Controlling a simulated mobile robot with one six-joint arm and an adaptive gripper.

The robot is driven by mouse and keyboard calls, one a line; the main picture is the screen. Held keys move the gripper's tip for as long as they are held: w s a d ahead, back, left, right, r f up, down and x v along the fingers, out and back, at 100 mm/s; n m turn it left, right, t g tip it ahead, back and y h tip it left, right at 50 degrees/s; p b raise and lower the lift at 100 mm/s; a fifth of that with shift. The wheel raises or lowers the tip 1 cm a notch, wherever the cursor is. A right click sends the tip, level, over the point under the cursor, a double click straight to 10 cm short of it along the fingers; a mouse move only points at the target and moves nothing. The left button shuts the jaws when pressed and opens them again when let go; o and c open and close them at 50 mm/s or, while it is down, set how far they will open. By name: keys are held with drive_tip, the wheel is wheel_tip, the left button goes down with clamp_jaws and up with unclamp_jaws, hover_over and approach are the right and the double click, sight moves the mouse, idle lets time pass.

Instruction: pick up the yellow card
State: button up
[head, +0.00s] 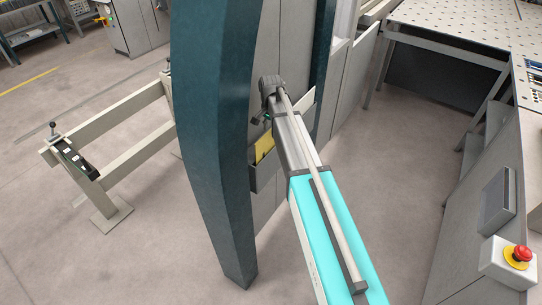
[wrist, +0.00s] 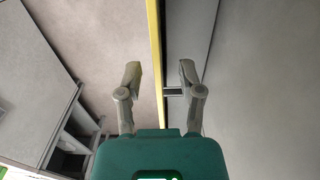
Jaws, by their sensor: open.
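The yellow card (head: 264,147) stands in a dark holder (head: 263,175) on the grey side of the machine, partly hidden by my arm in the head view. In the wrist view the card (wrist: 155,60) shows edge-on as a thin yellow strip, running down between my two fingers. My gripper (wrist: 159,74) is open, with one finger on each side of the strip in the picture. I see no finger clearly touching the card. In the head view my gripper is close to the card and the fingertips are hard to make out.
A dark teal machine post (head: 218,130) stands just left of the holder. The grey machine panel (wrist: 250,80) lies close to the right finger. A cabinet with a red emergency button (head: 518,254) stands at the right. Open floor (head: 400,165) lies between.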

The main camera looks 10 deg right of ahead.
drive_tip(key=shift+d+f+b, duration=0.1)
drive_tip(key=shift+f+b, duration=1.6)
drive_tip(key=shift+f, duration=0.25)
clamp_jaws()
